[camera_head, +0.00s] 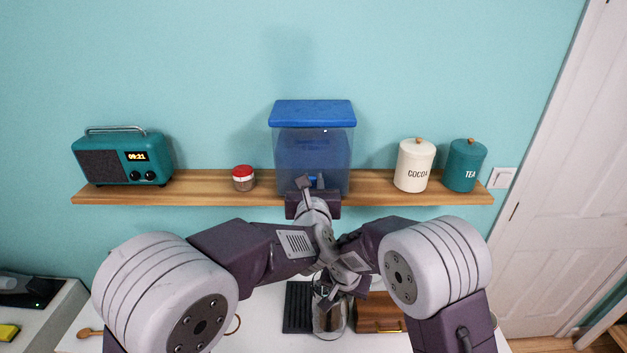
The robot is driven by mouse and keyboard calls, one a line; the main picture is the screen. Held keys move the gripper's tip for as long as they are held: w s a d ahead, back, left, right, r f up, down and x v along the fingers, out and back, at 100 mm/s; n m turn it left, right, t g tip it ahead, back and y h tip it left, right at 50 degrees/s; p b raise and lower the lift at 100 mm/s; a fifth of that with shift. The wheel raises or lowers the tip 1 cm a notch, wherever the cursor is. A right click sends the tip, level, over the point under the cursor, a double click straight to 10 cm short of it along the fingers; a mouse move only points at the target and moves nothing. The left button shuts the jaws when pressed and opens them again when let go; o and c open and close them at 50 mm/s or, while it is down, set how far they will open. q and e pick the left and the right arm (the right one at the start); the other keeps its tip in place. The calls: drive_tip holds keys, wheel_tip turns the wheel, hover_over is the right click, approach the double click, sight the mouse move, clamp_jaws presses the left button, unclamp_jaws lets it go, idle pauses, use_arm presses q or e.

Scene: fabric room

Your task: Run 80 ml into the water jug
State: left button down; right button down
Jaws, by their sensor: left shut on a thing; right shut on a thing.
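A water dispenser (312,155) with a translucent blue tank and a blue lid stands on the wooden shelf. My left gripper (312,184) is at the low front of the tank, shut on what looks like its small blue tap; the fingers mostly hide it. A clear jug (328,322) is below, over the white table. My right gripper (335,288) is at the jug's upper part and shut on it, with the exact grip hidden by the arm. The jug's water level and any stream cannot be made out.
The wooden shelf (220,190) also holds a teal radio (124,157), a red-lidded jar (243,178), a cocoa canister (414,166) and a tea canister (464,166). A dark ridged mat (297,307) and a wooden box (378,313) flank the jug. A wooden spoon (90,332) lies left.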

idle(0.3)
use_arm(q)
drive_tip(key=c, duration=1.3)
unclamp_jaws()
drive_tip(key=shift+r, duration=0.1)
wheel_tip(320, 180, up, 10)
drive_tip(key=shift+f, duration=0.15)
